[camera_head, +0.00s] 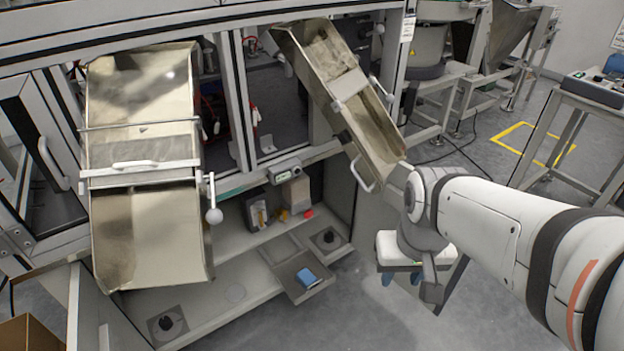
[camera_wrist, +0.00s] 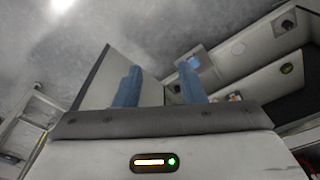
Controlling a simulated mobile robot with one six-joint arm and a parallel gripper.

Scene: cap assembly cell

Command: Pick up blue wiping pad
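The blue wiping pad (camera_head: 306,276) lies on a small grey tray (camera_head: 291,290) that juts out from the low shelf of the cabinet. In the wrist view the pad (camera_wrist: 194,62) is a small blue patch just beyond the right finger, partly hidden by it. My gripper (camera_head: 401,279) is to the right of the pad in the head view, apart from it, over the floor. Its two blue fingers show in the wrist view (camera_wrist: 160,68), spread apart with nothing gripped between them.
Two metal chutes hang above the shelf, one at left (camera_head: 150,230) and one at centre (camera_head: 340,85). A small box (camera_head: 296,193) and a red item (camera_head: 308,214) stand deeper on the shelf. The grey floor (camera_head: 330,325) in front of the tray is clear.

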